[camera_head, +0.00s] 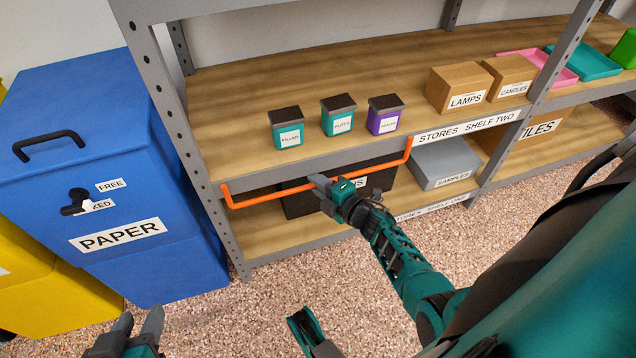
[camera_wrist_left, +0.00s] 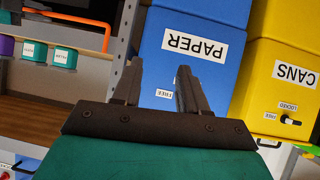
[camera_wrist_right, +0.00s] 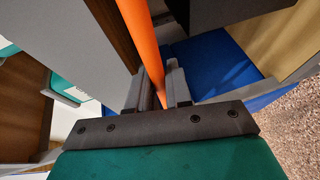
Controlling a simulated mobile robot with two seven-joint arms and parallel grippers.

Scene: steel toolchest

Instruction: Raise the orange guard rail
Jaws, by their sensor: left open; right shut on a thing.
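The orange guard rail (camera_head: 270,198) hangs along the front of the steel shelf unit, below the edge of the middle shelf. Its bent ends meet the shelf edge at left and right. My right gripper (camera_head: 328,186) is shut on the rail near its middle. In the right wrist view the rail (camera_wrist_right: 143,40) passes between the fingers of my right gripper (camera_wrist_right: 158,88). My left gripper (camera_head: 136,330) is open and empty at the bottom left, well away from the rail. The left wrist view shows its fingers (camera_wrist_left: 158,85) apart, with the rail (camera_wrist_left: 70,18) at the upper left.
The middle shelf holds three small tins (camera_head: 338,115), cardboard boxes (camera_head: 460,88) and trays (camera_head: 583,62). A dark box (camera_head: 300,203) and a grey box (camera_head: 445,163) stand on the lower shelf. A blue paper bin (camera_head: 110,180) stands left of the shelf. Speckled floor lies in front.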

